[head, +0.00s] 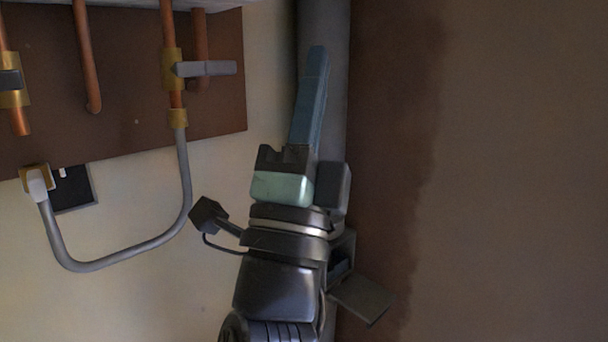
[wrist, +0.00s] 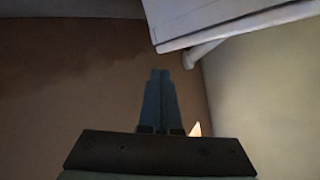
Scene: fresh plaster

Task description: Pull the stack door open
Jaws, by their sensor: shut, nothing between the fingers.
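The stack is a grey vertical pipe (head: 322,22) running down the wall behind my arm. Low on it, a grey door (head: 362,298) stands swung out to the right from a dark boxy opening (head: 342,258). My arm hides the left part of this opening, and the door's handle cannot be made out. My gripper (head: 318,52) is shut and empty, with its long blue fingers pointing up in front of the pipe, well above the door and apart from it. The shut fingers also show in the wrist view (wrist: 160,75), where the door is not seen.
Copper pipes (head: 86,60) with brass fittings and a grey lever (head: 206,68) are on a brown board at upper left. A grey hose (head: 120,256) loops below. The brown wall at right is bare. A white casing (wrist: 220,22) overhangs in the wrist view.

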